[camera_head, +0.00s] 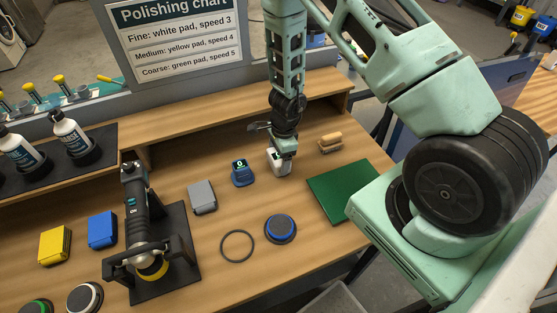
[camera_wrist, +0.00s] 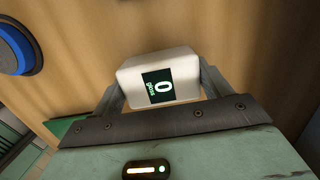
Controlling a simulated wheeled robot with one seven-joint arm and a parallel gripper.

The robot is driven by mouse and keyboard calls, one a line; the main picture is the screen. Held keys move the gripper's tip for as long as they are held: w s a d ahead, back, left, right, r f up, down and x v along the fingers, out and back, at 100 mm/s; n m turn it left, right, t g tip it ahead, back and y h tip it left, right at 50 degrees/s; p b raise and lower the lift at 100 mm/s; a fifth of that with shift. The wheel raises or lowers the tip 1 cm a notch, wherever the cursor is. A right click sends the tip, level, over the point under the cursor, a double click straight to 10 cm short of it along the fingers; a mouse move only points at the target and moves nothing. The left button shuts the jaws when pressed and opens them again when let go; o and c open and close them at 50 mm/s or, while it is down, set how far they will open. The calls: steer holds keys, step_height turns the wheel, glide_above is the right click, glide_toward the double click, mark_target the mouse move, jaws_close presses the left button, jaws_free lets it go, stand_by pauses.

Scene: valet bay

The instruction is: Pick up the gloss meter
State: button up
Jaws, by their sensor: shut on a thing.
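The gloss meter (camera_head: 279,163) is a small white box at the middle of the wooden bench in the head view. In the wrist view the gloss meter (camera_wrist: 160,78) shows a dark screen with a green-white "0" and the word "gloss". My gripper (camera_head: 281,155) reaches down onto it from above. In the wrist view the fingers of my gripper (camera_wrist: 161,88) are shut on its two sides. I cannot tell whether its underside touches the bench.
A blue device (camera_head: 242,173) with a lit screen and a grey box (camera_head: 202,196) stand to the left. A tan wooden-looking block (camera_head: 330,142) and a green mat (camera_head: 343,188) lie to the right. A blue-black round pad (camera_head: 280,229) and a black ring (camera_head: 237,246) lie in front. A polisher (camera_head: 136,208) stands further left.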

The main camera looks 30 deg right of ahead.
step_height(320, 180, up, 10)
steer(key=shift+r+p, duration=0.1)
steer(key=shift+p, duration=0.25)
steer(key=o, duration=0.3)
steer(key=shift+c, duration=1.4)
steer(key=shift+s, duration=0.1)
